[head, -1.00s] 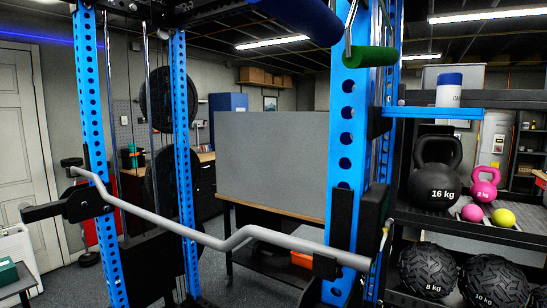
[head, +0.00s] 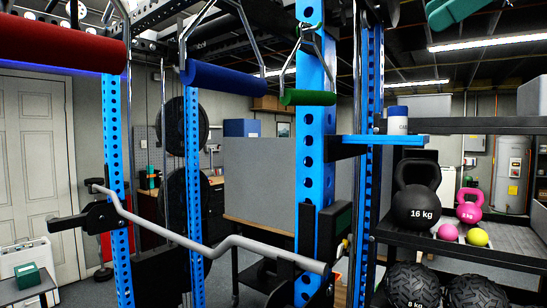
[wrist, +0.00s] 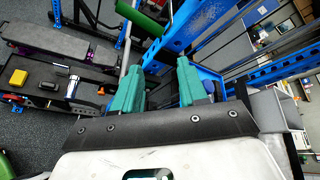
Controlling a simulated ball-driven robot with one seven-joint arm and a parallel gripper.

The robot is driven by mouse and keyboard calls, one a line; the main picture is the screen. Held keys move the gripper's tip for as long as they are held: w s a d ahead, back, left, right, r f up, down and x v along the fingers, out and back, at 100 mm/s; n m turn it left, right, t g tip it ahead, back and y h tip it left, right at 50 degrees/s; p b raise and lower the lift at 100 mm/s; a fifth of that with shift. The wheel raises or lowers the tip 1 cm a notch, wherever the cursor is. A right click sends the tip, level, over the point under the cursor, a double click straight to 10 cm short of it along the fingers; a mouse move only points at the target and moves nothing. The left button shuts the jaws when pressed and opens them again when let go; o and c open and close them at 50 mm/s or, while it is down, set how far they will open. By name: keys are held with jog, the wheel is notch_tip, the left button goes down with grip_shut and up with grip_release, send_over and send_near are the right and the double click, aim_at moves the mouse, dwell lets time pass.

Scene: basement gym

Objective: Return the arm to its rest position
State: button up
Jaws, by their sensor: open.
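My gripper (wrist: 156,78) shows in the wrist view, with its two teal fingers apart and nothing between them. Behind the fingers lie parts of the blue rack and a green handle (wrist: 140,22), apart from the fingertips as far as I can tell. In the head view a teal piece (head: 455,10) hangs at the top right edge; it looks like a finger of my gripper. The rest of the arm is out of the head view.
The blue power rack (head: 313,150) carries a bent grey bar (head: 180,236). Red (head: 60,42), blue (head: 222,73) and green (head: 308,97) handles hang above. At right a black shelf (head: 500,258) holds kettlebells (head: 416,205) and balls. A white door (head: 35,150) stands at left.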

jog(key=w+d+f+n+h, duration=0.1)
jog(key=w+f, duration=0.3)
jog(key=f, duration=0.6)
jog(key=w+d+f+n+g, duration=0.1)
jog(key=w+f, duration=0.2)
jog(key=f, duration=0.7)
jog(key=w+f+n+h, duration=0.1)
jog(key=w+f, duration=0.3)
jog(key=f, duration=0.6)
notch_tip(320, 180, down, 16)
jog(key=s+n+g+h, duration=0.1)
jog(key=n, duration=0.1)
jog(key=s+f+n+g+h, duration=0.1)
jog(key=s+f+n, duration=0.1)
jog(key=s+f, duration=0.7)
jog(key=s+a+f+n+g+h+b, duration=0.1)
jog(key=s+f+n+g, duration=0.3)
jog(key=f, duration=0.9)
jog(key=s+f+n+t+h, duration=0.1)
jog(key=s+f, duration=0.7)
jog(key=f, duration=0.3)
jog(key=s+f+n+g+h, duration=0.1)
jog(key=s+f+n, duration=0.2)
jog(key=s, duration=0.8)
jog(key=s+d+f+n+g+h, duration=0.1)
jog(key=s+f, duration=0.4)
jog(key=s, duration=0.6)
jog(key=shift+s+d+f+n+g+h+b, duration=0.25)
jog(key=shift+s+n+g+h+b, duration=0.25)
jog(key=shift+n, duration=0.7)
